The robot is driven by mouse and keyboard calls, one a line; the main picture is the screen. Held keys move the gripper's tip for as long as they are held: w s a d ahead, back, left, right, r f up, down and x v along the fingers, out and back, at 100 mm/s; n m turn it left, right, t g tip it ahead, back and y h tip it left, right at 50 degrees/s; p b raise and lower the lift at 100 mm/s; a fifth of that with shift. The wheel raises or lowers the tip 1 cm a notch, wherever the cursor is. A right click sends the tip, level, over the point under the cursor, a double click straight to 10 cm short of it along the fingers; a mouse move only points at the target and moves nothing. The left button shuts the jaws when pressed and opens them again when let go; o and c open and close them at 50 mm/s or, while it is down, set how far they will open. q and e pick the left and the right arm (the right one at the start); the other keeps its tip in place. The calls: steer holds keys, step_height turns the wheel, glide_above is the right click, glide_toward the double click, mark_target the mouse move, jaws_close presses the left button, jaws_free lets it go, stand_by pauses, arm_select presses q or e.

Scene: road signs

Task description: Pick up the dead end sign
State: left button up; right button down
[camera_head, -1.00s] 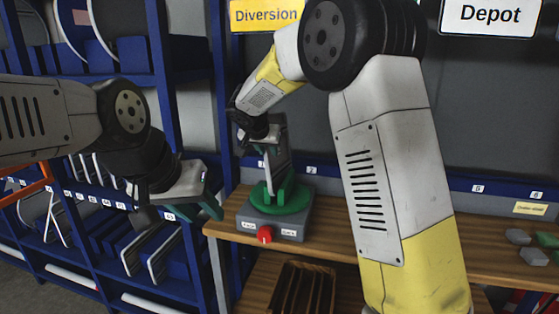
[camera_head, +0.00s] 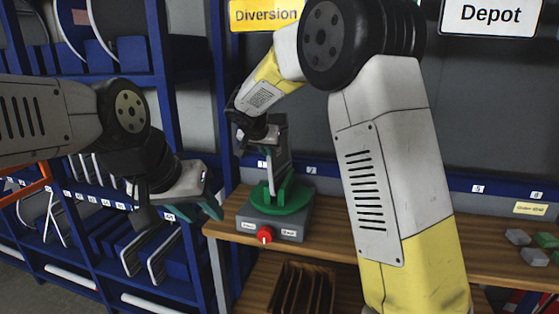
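No face reading "dead end" is visible, so I cannot tell which sign is the dead end sign. A thin grey sign plate (camera_head: 281,160) stands upright, nearly edge-on, in a green holder (camera_head: 288,196) on a grey box (camera_head: 290,222) with a red knob (camera_head: 265,235). My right gripper (camera_head: 262,143) is at the plate's upper part, fingers near it; I cannot tell whether they grip it. My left gripper (camera_head: 203,210), with green fingertips apart, is empty in front of the blue rack. Several signs (camera_head: 157,258) stand edge-on in the rack below it, their faces hidden.
The blue rack (camera_head: 161,100) fills the left side. A wooden bench (camera_head: 335,235) runs right, with grey and green blocks (camera_head: 535,256) at its far end. A slatted wooden holder (camera_head: 300,289) sits below. My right arm hides the bench's middle.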

steer(key=shift+w+d+f, duration=0.15)
steer(key=shift+d+f, duration=0.1)
steer(key=shift+d, duration=0.4)
steer(key=shift+w+d+f, duration=0.15)
steer(key=shift+d+f, duration=0.1)
steer(key=shift+d, duration=0.35)
step_height(320, 180, up, 10)
steer(key=shift+w+a, duration=0.3)
steer(key=shift+c, duration=2.2)
jaws_free()
